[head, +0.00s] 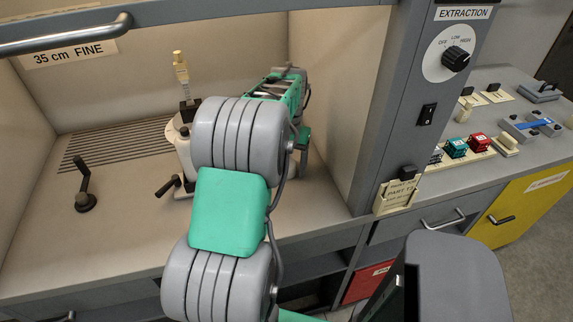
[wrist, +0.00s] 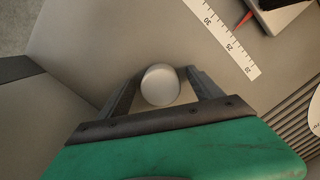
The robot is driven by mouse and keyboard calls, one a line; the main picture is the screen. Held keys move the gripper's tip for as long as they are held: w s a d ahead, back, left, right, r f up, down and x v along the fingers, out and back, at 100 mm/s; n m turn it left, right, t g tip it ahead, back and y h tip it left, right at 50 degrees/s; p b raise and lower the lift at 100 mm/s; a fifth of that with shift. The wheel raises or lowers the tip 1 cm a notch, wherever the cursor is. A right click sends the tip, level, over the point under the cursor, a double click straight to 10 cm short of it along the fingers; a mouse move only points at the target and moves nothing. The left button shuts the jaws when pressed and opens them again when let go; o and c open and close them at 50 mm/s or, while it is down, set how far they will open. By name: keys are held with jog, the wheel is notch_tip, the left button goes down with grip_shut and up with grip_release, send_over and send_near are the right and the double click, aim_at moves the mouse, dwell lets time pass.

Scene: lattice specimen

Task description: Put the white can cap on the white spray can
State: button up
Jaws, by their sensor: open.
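In the wrist view a pale, rounded thing (wrist: 160,86) stands between the two fingers of my gripper (wrist: 163,76). It looks round and whitish from above; I cannot tell whether it is the cap or the top of the can. The fingers are apart on either side of it, with no clear grip on it. In the head view my arm reaches into the booth and hides much of its middle. The fingers are not clear there, and I cannot make out the white can cap or the spray can.
A white-bodied stand (head: 184,150) and a black crank handle (head: 84,193) are on the booth floor, near a slotted vent (head: 118,142). The booth's right post (head: 385,110) is close to my arm. A ruler strip (wrist: 222,38) shows in the wrist view.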

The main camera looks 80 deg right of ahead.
aim_at(288, 160)
notch_tip(288, 160, up, 12)
jog(key=d+p, duration=0.1)
jog(key=shift+d, duration=0.25)
jog(key=shift+r, duration=0.1)
